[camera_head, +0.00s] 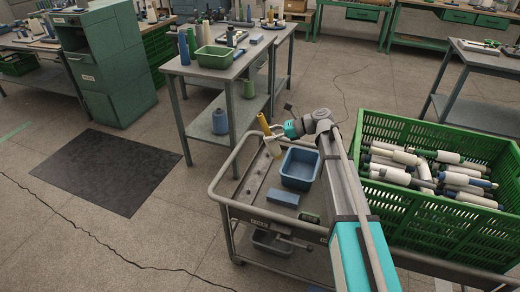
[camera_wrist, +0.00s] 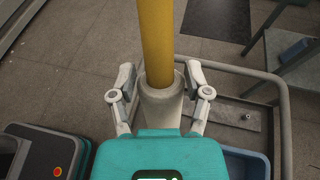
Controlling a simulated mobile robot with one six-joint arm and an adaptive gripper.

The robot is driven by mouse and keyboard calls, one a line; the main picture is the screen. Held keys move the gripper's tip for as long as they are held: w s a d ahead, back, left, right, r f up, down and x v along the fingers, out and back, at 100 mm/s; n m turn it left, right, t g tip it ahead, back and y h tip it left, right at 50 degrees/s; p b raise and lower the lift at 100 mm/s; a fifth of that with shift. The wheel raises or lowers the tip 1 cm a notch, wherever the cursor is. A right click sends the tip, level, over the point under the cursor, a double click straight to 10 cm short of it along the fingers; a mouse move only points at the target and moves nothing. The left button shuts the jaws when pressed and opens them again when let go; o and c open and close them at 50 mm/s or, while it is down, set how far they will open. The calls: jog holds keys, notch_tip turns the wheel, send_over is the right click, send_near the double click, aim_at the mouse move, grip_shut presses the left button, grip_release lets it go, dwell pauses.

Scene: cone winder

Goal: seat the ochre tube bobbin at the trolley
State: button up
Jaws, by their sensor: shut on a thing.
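The ochre tube bobbin (camera_head: 264,124) is a long ochre tube rising from a pale cylindrical body; it leans slightly in the head view. In the wrist view the ochre tube (camera_wrist: 156,40) runs up from the pale body between the fingers. My gripper (camera_head: 275,139) is shut on the bobbin, with one finger on each side in the wrist view (camera_wrist: 160,78). The bobbin is over the far end of the grey trolley (camera_head: 236,212). A grey strip with a small stud (camera_wrist: 246,117) lies on the trolley deck. The bobbin's lower end is hidden.
A blue bin (camera_head: 299,182) and a blue block (camera_head: 283,198) stand on the trolley, close to my arm. A green crate (camera_head: 450,245) full of bobbins is at the right. A grey table (camera_head: 215,73) stands behind the trolley. The trolley has a raised tubular rail.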

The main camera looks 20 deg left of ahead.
jog(key=s+a+f+y+b, duration=0.2)
jog(key=a+f+y+b, duration=0.1)
jog(key=a+b, duration=0.4)
jog(key=shift+s+f+y+b, duration=0.35)
jog(key=shift+y+b, duration=0.15)
jog(key=shift+b, duration=0.35)
